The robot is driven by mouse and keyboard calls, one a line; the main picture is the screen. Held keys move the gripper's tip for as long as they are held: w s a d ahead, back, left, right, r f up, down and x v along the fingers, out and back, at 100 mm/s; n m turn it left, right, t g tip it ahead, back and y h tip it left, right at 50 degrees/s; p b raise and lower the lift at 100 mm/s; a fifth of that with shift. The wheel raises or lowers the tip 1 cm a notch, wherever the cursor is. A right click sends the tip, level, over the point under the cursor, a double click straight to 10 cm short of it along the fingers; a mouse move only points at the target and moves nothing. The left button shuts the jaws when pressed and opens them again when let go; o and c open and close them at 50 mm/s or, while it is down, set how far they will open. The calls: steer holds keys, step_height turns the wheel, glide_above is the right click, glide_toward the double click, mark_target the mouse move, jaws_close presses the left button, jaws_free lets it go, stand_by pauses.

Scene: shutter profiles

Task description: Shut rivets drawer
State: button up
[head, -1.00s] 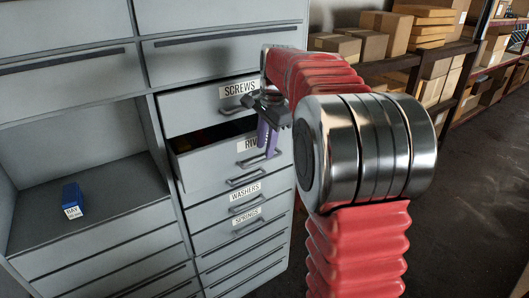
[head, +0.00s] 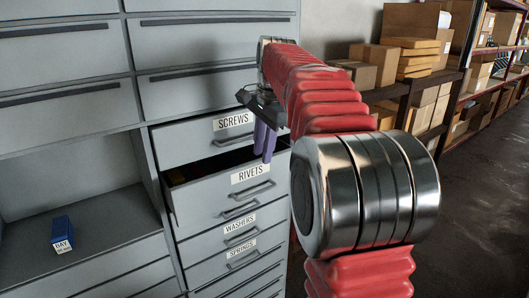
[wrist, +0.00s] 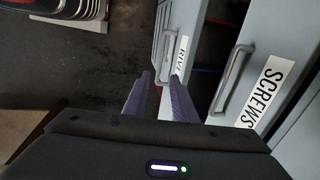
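The rivets drawer (head: 209,198) is pulled part way out of the grey cabinet. Its dark interior (head: 205,168) shows behind the front, with some red and yellow inside. Its white label and its handle (head: 257,190) face out, and the handle is clear of my fingers. My gripper (head: 264,154) is open by a small gap and empty. Its purple fingers point down by the upper right of the drawer front, just above the label; contact cannot be told. The wrist view shows the rivets label (wrist: 181,54) just beyond the fingertips (wrist: 161,76).
The screws drawer (head: 190,140) above looks shut, as do the washers (head: 215,241) and springs (head: 222,263) drawers below. A blue bay box (head: 62,234) lies on the open shelf at left. Shelves with cardboard boxes (head: 412,20) stand at right, beside open floor.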

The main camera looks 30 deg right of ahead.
steer(key=shift+s+d, duration=0.1)
steer(key=shift+d, duration=0.15)
steer(key=shift+c, duration=0.7)
steer(key=d, duration=0.1)
steer(key=s+d, duration=0.1)
steer(key=d, duration=0.1)
steer(key=shift+s+d+f+m, duration=0.1)
steer(key=shift+d+f+m, duration=0.15)
steer(key=shift+m, duration=0.15)
steer(key=c, duration=0.3)
steer(key=shift+m+g+y, duration=0.3)
steer(key=shift+m, duration=0.3)
steer(key=s+d+f, duration=0.3)
steer(key=d, duration=0.1)
steer(key=shift+d+f, duration=0.1)
jaws_close()
steer(key=s+f+m+t+y, duration=0.55)
steer(key=f+m+y, duration=0.2)
steer(key=f, duration=0.45)
steer(key=d+m+t+h, duration=0.6)
steer(key=d+m+t, duration=0.1)
steer(key=t, duration=0.4)
steer(key=shift+w+d+m, duration=0.35)
steer(key=shift+w+m, duration=0.05)
steer(key=shift+m, duration=0.35)
steer(key=shift+h, duration=0.25)
